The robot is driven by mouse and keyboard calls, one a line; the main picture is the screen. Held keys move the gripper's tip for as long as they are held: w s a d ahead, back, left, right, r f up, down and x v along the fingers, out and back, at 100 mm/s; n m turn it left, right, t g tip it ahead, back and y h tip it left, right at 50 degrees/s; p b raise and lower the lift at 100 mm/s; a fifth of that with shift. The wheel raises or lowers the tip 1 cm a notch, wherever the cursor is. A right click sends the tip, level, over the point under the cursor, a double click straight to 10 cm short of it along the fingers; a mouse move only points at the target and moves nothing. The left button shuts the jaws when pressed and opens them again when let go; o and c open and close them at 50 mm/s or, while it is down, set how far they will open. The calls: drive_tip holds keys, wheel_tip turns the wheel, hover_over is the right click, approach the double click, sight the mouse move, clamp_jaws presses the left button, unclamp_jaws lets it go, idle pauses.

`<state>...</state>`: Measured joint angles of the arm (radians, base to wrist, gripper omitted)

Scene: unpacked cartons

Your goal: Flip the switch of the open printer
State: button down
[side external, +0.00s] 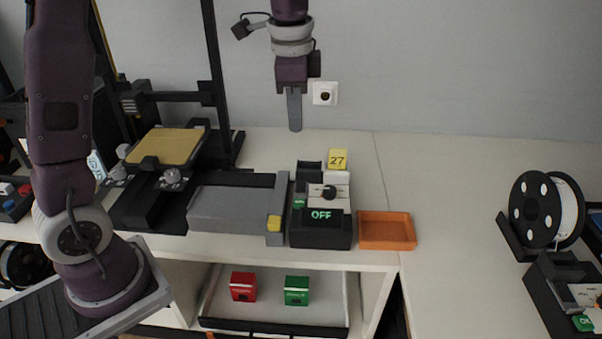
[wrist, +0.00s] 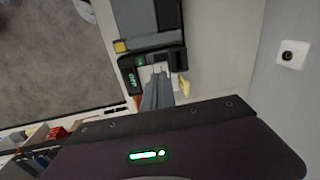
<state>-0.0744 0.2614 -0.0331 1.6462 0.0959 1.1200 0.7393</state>
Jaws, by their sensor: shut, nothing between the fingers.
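The open-frame printer (side external: 165,146), with a yellow bed, stands on the bench at the left. To its right is a dark control box (side external: 320,234) with a lit green "OFF" display, a pale top panel and a black knob or switch (side external: 329,192). The box also shows in the wrist view (wrist: 130,64), partly hidden behind my fingers. My gripper (side external: 295,128) is shut and empty, pointing down, high above the back of the box and apart from it. Its fingers also show in the wrist view (wrist: 157,92).
A yellow "27" tag (side external: 338,159) stands behind the box, and an orange tray (side external: 387,231) lies right of it. A grey flat unit (side external: 235,209) is on its left. A black spool (side external: 543,210) and a second box (side external: 570,295) stand far right. Open bench lies between.

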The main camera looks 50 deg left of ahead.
sight(300, 183)
drive_tip(key=shift+w+a+f+m, duration=0.15)
drive_tip(key=shift+w+f+m, duration=0.15)
drive_tip(key=shift+w+f, duration=0.4)
drive_tip(key=shift+w+r, duration=0.1)
drive_tip(key=f, duration=0.9)
drive_tip(key=w+a+f, duration=0.1)
drive_tip(key=f, duration=0.4)
drive_tip(key=shift+w+a, duration=0.1)
drive_tip(key=shift+a+f+g, duration=0.2)
drive_tip(key=shift+f+g, duration=0.1)
drive_tip(key=shift+f, duration=0.15)
